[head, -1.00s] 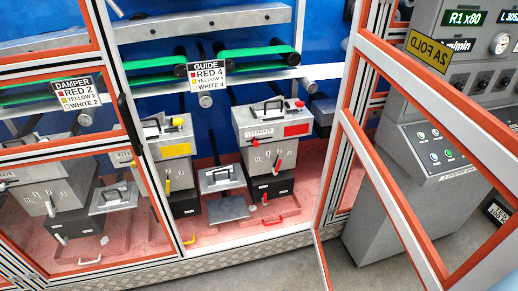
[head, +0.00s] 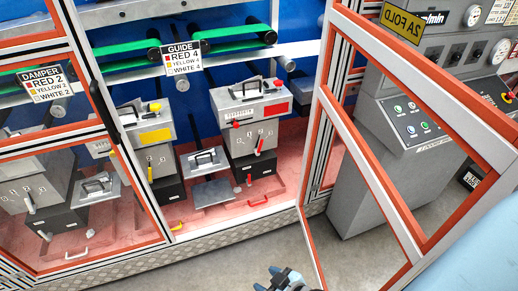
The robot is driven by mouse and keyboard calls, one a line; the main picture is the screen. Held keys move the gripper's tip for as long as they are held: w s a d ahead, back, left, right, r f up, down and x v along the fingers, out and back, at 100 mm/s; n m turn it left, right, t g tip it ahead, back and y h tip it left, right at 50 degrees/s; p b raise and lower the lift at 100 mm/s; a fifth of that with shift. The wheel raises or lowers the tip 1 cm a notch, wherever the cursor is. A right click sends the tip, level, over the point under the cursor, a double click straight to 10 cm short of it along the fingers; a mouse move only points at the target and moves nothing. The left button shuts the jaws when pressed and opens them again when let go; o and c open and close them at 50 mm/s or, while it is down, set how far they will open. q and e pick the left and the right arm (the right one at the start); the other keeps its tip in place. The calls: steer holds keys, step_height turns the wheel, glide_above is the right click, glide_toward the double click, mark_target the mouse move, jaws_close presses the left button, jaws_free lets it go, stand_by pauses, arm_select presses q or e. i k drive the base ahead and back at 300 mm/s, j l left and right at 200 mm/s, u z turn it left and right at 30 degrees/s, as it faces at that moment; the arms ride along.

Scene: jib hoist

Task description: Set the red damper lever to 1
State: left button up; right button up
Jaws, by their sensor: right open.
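The red unit (head: 250,107) stands at the right inside the open bay of the cabinet, a grey box with a red label. On its numbered front face is a lever with a red handle (head: 260,145); which number it points at is too small to read. A small red knob (head: 235,124) sits above that face. A black box (head: 261,167) below carries another small lever (head: 249,180). The pictures do not show which is the damper lever. My right gripper (head: 285,279) is open and empty at the bottom edge, outside the cabinet, well short of the unit. My left gripper is out of view.
An orange-framed door (head: 388,205) stands open at right, close to my right gripper. The yellow unit (head: 146,130) stands left of the red one. A control console (head: 385,130) is behind the door.

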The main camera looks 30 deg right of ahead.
mark_target(257, 151)
steer(key=i+z, duration=0.2)
steer(key=i, duration=0.3)
steer(key=i+j+z, duration=0.15)
steer(key=i, duration=0.35)
steer(key=i+z, duration=0.2)
steer(key=i, duration=0.25)
steer(key=j, duration=0.05)
